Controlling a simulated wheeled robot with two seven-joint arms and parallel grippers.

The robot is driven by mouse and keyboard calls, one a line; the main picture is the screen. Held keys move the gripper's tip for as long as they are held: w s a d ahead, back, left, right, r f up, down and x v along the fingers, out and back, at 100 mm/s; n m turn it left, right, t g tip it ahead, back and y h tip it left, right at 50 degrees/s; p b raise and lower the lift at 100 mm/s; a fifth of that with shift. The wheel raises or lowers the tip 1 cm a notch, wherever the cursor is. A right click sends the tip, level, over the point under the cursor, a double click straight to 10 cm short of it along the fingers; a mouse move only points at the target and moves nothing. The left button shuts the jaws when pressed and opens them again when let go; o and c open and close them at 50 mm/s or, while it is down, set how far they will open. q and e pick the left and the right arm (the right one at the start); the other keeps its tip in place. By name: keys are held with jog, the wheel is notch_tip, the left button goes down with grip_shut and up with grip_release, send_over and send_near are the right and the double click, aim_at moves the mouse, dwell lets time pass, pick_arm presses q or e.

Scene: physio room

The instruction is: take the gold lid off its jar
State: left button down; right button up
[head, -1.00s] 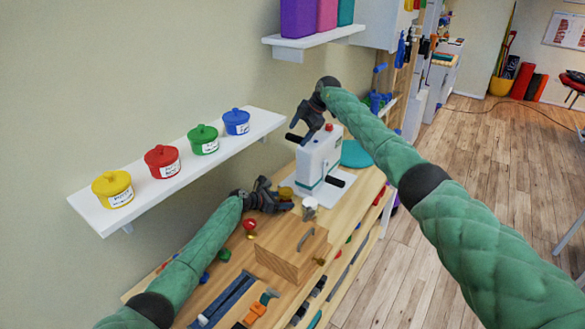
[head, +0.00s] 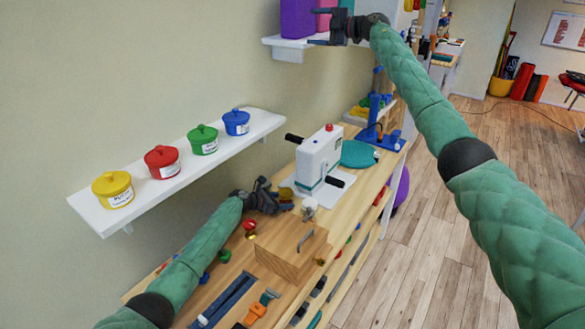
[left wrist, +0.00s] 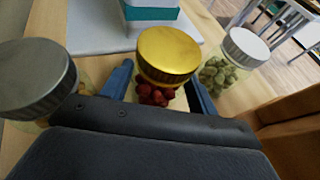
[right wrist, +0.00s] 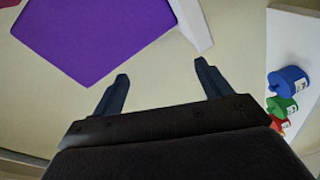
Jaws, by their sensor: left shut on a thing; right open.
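A glass jar with dark red contents (left wrist: 155,95) wears a gold lid (left wrist: 168,52) in the left wrist view. The lid sits on the jar; it also shows small in the head view (head: 286,193). My left gripper (left wrist: 160,88) is shut on this jar's body below the lid, one finger on each side. It shows at the bench back in the head view (head: 284,205). My right gripper (head: 314,28) is open and empty, high up near the upper shelf; its fingers show apart in the right wrist view (right wrist: 161,72).
A grey-lidded jar (left wrist: 35,80) and a white-lidded jar of green contents (left wrist: 228,62) flank the held jar. A white cranked machine (head: 318,158) stands behind it, a wooden box (head: 290,255) in front. Several coloured pots line a wall shelf (head: 145,195). A purple bin (right wrist: 95,35) is near my right gripper.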

jog(key=w+d+r+m+t+h, duration=0.2)
jog(key=d+r+m+t+h, duration=0.15)
jog(key=r+m+t, duration=0.65)
jog(key=m+g+h, duration=0.7)
jog(key=g+h, duration=0.2)
jog(key=g, duration=0.7)
send_near(286, 191)
jog(key=x, duration=0.8)
jog(key=shift+s, duration=0.1)
